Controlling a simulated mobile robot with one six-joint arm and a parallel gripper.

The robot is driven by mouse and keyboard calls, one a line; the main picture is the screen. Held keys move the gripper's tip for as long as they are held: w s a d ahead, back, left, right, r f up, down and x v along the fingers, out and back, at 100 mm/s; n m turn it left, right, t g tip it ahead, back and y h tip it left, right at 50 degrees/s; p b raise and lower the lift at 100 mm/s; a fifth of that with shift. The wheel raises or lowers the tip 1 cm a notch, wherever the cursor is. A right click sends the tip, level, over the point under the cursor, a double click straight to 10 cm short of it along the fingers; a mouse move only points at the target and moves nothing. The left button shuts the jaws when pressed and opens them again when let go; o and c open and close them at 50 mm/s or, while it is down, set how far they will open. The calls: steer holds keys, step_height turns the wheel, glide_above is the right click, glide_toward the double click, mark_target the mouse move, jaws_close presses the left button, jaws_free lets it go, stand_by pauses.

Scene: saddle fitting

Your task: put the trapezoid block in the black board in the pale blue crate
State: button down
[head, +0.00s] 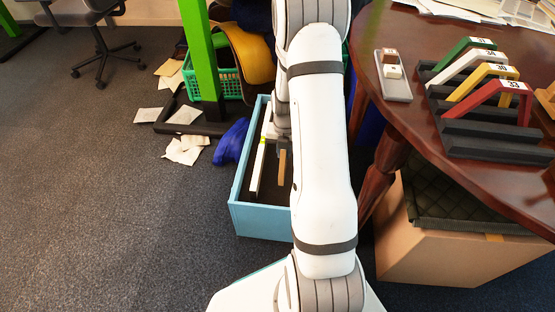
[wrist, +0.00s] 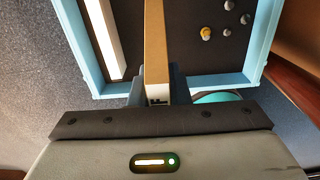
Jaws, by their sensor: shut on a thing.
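My gripper (wrist: 159,78) is shut on a tan, bar-like block (wrist: 157,45), seen end-on in the wrist view with a dark mark on its near end. Its trapezoid outline cannot be made out from this angle. The block also shows in the head view (head: 282,168), within the crate's outline; I cannot tell its height above the crate floor. The pale blue crate (head: 264,222) stands on the floor, and its rim also shows in the wrist view (wrist: 72,42). A dark surface (wrist: 198,62) lies inside it, perhaps the black board. My arm hides the crate's right side.
A long white bar (wrist: 101,38) lies along the crate's left side. Small grey and yellowish knobs (wrist: 206,34) show on the dark surface. The table (head: 385,115) with numbered coloured frames (head: 492,97) stands right. A blue object (head: 230,142) lies left of the crate.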

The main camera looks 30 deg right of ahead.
step_height(320, 180, down, 10)
steer(key=b, duration=0.4)
steer(key=shift+f, duration=0.1)
steer(key=shift+b, duration=0.3)
steer(key=shift+f, duration=0.15)
steer(key=c, duration=1.4)
jaws_free()
steer(key=shift+o, duration=0.2)
